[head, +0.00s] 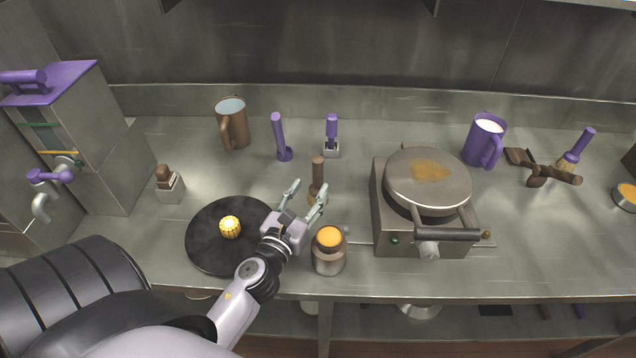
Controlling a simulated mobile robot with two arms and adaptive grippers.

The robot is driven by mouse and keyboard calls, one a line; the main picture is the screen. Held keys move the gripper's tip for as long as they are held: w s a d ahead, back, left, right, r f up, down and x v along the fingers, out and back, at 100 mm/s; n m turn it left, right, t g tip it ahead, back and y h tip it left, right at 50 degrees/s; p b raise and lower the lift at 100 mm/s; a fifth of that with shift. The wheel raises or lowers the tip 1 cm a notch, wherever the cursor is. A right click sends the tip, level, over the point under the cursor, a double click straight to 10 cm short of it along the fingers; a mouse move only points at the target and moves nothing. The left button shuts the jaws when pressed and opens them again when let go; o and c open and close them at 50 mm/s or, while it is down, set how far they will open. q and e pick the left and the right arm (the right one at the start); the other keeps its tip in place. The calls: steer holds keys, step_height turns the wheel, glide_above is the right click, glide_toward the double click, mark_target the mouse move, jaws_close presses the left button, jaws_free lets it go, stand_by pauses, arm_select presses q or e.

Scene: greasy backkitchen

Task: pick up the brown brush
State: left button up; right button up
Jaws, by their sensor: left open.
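The brown brush (318,172) stands upright on the steel counter near the middle of the head view, its brown handle pointing up. Its lower end is partly hidden by my gripper. My left gripper (308,192) reaches in from the lower left with its two fingers spread. The fingertips are close to the brush, one on each side of it in the picture. Nothing is held, and I cannot tell whether a finger touches the brush. My right gripper does not show.
A jar with orange contents (329,258) stands just right of my gripper. A black round plate (205,255) with a yellow corn piece (230,227) lies left. A waffle-iron-like appliance (425,190) stands right. Behind are a purple tool (279,135) and a purple-handled block (332,135).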

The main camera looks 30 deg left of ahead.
mark_target(316, 180)
arm_select(q)
steer(key=shift+w+r, duration=0.1)
steer(key=shift+w, duration=0.2)
steer(key=w, duration=0.1)
steer(key=w+p, duration=0.1)
steer(key=w, duration=0.1)
steer(key=w+a, duration=0.1)
steer(key=w, duration=0.1)
steer(key=shift+p, duration=0.35)
steer(key=shift+s, duration=0.1)
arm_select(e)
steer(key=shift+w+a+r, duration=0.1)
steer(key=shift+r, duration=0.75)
arm_select(q)
steer(key=shift+c, duration=0.3)
steer(key=shift+c, duration=0.6)
jaws_close()
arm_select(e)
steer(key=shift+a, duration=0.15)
